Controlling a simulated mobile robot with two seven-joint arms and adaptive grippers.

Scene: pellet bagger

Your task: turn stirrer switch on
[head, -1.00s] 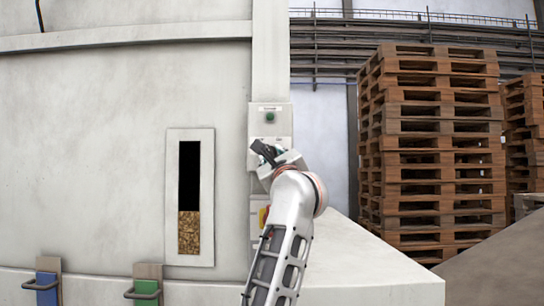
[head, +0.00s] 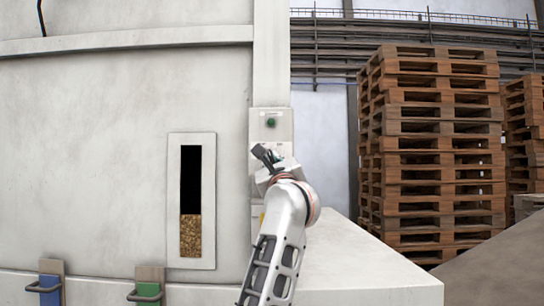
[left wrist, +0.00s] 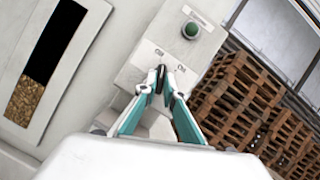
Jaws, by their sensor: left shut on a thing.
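The stirrer switch is a small dark knob (left wrist: 161,79) on a pale control panel (left wrist: 205,52), with an "Off" label at its upper left and an "On" label at its right in the left wrist view. My left gripper (left wrist: 162,78) is shut on the knob, its fingertips covering most of it. The knob seems to point toward "Off", though its exact angle is hard to tell. In the head view, my left gripper (head: 263,157) is in front of the panel (head: 284,127) and hides the knob. My right gripper is not in view.
A dark green round lamp or button (head: 271,122) sits above the switch. A yellow part (head: 261,217) below is mostly behind my arm. A window with pellets (head: 191,235) is at left, blue and green handled slides below. Pallets (head: 430,150) stand at right.

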